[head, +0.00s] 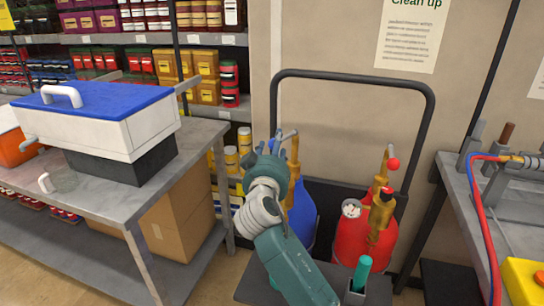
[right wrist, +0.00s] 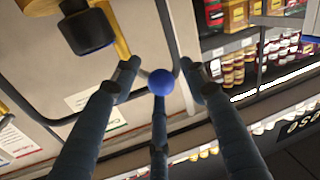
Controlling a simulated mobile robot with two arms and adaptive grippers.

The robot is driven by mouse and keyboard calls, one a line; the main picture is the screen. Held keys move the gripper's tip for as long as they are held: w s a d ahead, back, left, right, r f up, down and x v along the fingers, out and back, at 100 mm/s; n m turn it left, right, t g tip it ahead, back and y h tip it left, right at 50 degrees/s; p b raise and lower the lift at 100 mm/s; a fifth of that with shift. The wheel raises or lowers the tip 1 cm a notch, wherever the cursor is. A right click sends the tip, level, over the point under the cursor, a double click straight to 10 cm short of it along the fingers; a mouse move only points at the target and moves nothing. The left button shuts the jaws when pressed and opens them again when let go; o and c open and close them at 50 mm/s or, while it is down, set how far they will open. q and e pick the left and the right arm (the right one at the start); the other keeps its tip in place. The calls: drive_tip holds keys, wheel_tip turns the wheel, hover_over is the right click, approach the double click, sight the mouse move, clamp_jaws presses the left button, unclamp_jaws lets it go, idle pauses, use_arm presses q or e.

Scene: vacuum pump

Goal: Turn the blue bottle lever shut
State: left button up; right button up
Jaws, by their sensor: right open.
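The blue bottle (head: 302,212) stands on the cart, partly hidden behind my right arm, with a brass valve (head: 294,160) on top. A thin grey lever bar (head: 288,135) runs from the valve top toward my right gripper (head: 275,138). In the right wrist view, the lever's blue ball knob (right wrist: 161,82) shows between the spread fingers of my right gripper (right wrist: 160,72). The fingers are open around the ball; I cannot tell whether any finger touches it. My left gripper is not in view.
A red bottle (head: 362,240) with a brass valve and red ball knob (head: 393,164) stands right of the blue one. The cart's black handle frame (head: 350,74) rises behind both. A grey table (head: 110,200) with a blue-lidded box (head: 100,115) is at left; another bench is at right.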

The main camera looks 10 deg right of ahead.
drive_tip(key=v, duration=1.1)
drive_tip(key=shift+s, duration=0.1)
